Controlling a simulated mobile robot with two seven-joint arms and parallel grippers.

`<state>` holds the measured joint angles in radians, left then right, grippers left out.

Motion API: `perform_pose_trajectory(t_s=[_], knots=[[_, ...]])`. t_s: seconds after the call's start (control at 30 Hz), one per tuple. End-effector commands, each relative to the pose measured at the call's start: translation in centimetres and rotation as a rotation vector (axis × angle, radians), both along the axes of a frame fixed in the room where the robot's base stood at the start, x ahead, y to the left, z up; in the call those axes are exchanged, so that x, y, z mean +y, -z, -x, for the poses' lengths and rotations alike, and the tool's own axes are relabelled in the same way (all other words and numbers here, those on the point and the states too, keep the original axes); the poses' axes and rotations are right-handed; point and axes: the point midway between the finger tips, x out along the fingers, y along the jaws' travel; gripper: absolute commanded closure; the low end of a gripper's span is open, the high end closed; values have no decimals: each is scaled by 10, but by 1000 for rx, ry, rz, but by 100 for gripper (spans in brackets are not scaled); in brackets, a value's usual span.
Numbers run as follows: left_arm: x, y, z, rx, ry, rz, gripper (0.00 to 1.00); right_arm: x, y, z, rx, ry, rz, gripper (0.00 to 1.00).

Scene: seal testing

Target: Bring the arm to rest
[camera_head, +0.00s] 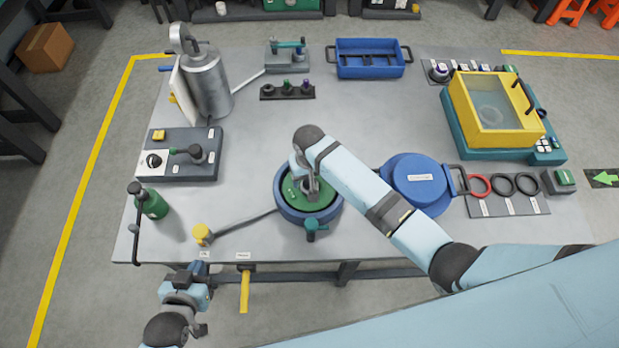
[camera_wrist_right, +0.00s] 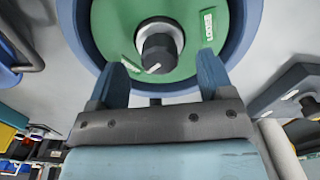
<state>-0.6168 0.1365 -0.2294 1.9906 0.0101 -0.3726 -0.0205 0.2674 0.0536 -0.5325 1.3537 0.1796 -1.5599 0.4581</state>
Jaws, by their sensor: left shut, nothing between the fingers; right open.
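My right arm reaches in from the lower right over the table. My right gripper (camera_head: 312,190) is above the green lid (camera_head: 325,207) of a round blue vessel (camera_head: 282,208). In the right wrist view the gripper (camera_wrist_right: 162,66) is open and empty. Its two blue fingers point toward a dark knob (camera_wrist_right: 157,45) on the green lid (camera_wrist_right: 115,25), one on each side; I cannot tell the height gap. My left gripper (camera_head: 190,272) is shut and empty, in front of the table's front left edge.
A blue round lid (camera_head: 415,178) lies right of the vessel. A metal cylinder (camera_head: 210,85), green bottle (camera_head: 153,204) and control box (camera_head: 180,153) stand at left. A yellow tank (camera_head: 490,105) and blue tray (camera_head: 370,58) are toward the back. The table's middle back (camera_head: 340,105) is clear.

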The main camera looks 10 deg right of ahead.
Motion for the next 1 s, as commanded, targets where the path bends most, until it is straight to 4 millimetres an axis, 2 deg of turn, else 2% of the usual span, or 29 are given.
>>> perform_pose_trajectory(t_s=[0.2,0.33,0.77,0.87,1.0], knots=[[0,0,0,0,0,0,100,0,-34,0,-2,0,-1,26],[0,0,0,0,0,0,100,0,-47,0,-1,0,0,26],[0,0,0,0,0,0,100,-1,-51,3,-1,-2,-4,26],[0,0,0,0,0,0,100,-4,-51,19,-12,-12,-26,26],[0,0,0,0,0,0,100,-23,-57,66,-55,-37,-77,26]])
